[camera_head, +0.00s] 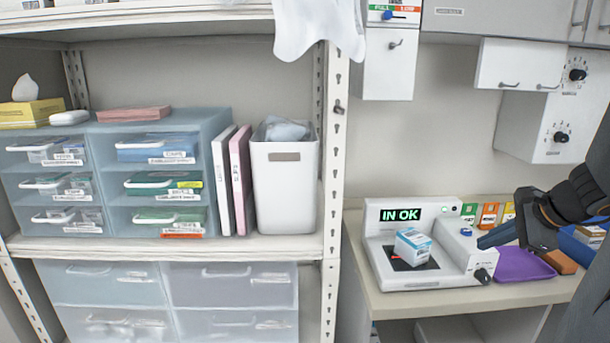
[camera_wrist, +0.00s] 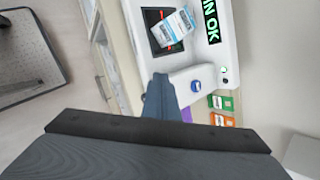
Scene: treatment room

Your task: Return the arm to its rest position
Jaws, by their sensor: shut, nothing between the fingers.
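My gripper (camera_head: 497,236) is at the right in the head view, above the right end of a white scanner device (camera_head: 392,271). Its fingers are shut and hold nothing. In the wrist view the closed fingers (camera_wrist: 160,88) point toward the scanner. A white and blue box (camera_head: 412,246) rests on the scanner's dark plate, and it also shows in the wrist view (camera_wrist: 174,28). The scanner's display (camera_head: 400,214) reads "IN OK" in green. My dark arm comes in from the right edge of the head view.
A purple tray (camera_head: 522,266) sits on the counter (camera_head: 455,297) beside the scanner, below my gripper. Green and orange cards (camera_head: 488,214) stand behind it. Shelves with drawers (camera_head: 165,187) and a white bin (camera_head: 284,185) are at the left. Cabinets (camera_head: 520,65) hang above.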

